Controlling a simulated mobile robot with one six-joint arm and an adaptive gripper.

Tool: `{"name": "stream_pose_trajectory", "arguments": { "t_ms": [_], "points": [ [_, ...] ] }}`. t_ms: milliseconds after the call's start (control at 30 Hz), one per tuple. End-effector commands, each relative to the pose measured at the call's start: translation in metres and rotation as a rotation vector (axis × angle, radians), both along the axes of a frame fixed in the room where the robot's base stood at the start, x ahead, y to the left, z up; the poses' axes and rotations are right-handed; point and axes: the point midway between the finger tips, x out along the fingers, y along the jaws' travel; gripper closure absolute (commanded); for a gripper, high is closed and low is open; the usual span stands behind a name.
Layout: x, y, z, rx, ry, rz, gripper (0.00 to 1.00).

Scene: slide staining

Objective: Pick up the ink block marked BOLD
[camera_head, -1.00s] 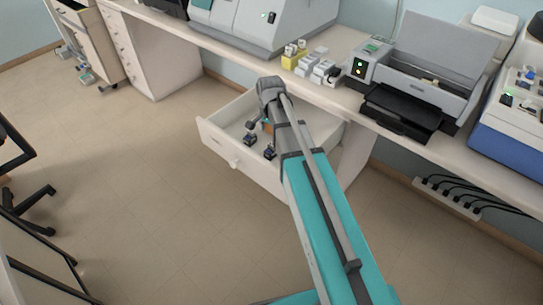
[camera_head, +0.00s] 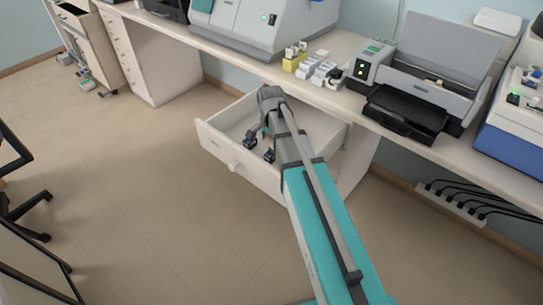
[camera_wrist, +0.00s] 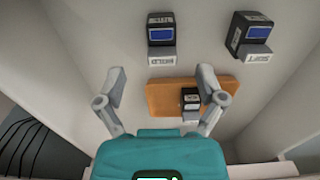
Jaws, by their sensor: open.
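In the wrist view, a dark block with a blue top and a pale front label (camera_wrist: 161,38) lies in the open drawer, ahead of my gripper. Its small label looks like BOLD, but is hard to read. A similar block (camera_wrist: 249,36) sits to its right, tilted in the picture; its label is not clearly legible. A third, smaller-looking dark block (camera_wrist: 190,100) is by an orange-brown piece (camera_wrist: 172,96), close to the right finger. My gripper (camera_wrist: 161,74) is open and empty, its fingers short of the first block. In the head view my arm partly hides the drawer.
The white drawer (camera_head: 233,160) is pulled out below the bench, and its walls surround my gripper. On the bench above stand small yellow and white blocks (camera_head: 313,66) and a printer (camera_head: 425,80). The floor left of the drawer is clear.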

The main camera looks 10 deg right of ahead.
Motion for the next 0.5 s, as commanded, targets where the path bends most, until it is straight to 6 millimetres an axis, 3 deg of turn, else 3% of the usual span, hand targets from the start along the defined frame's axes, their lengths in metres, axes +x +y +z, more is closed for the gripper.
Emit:
{"name": "stream_pose_trajectory", "arguments": {
  "t_ms": [500],
  "points": [
    [0.005, -0.004, -0.033, 0.0, 0.0, -0.001, 0.11]
  ]
}}
